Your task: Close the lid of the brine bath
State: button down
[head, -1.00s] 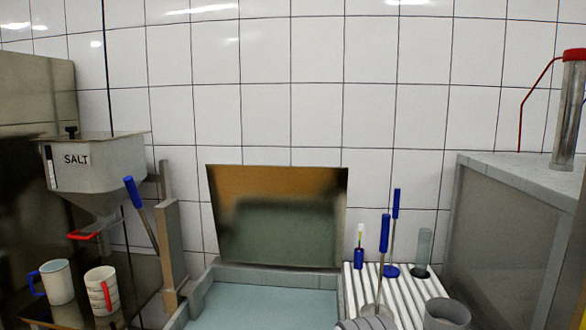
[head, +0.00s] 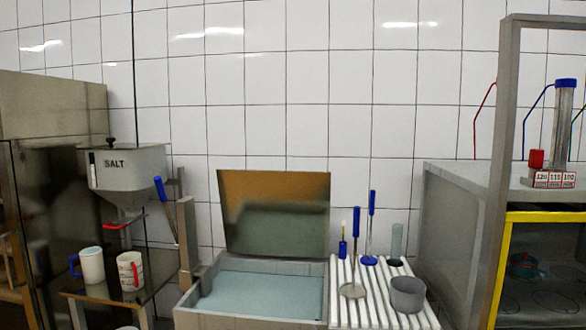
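The brine bath (head: 245,318) is a grey open-topped box at the lower middle, with pale blue-green liquid (head: 255,287) inside. Its lid (head: 275,213) is a shiny metal plate standing upright at the back edge, leaning slightly toward the tiled wall, so the bath is open. The lid reflects brown and dark green tones. My gripper is not in the head view.
A ribbed white drainer (head: 345,313) right of the bath holds a ladle (head: 352,290), blue-handled tools, a grey cup (head: 407,294) and a clear cylinder. Left are a salt hopper (head: 125,175), a blue-handled tool (head: 162,195) and two mugs (head: 92,265) on a table.

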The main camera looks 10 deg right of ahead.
aim_at(273, 212)
jog(key=z, duration=0.55)
jog(key=i, duration=1.95)
jog(key=u, duration=0.35)
jog(key=k, duration=0.95)
jog(key=u, duration=0.15)
jog(key=i, duration=0.95)
jog(key=z, duration=0.1)
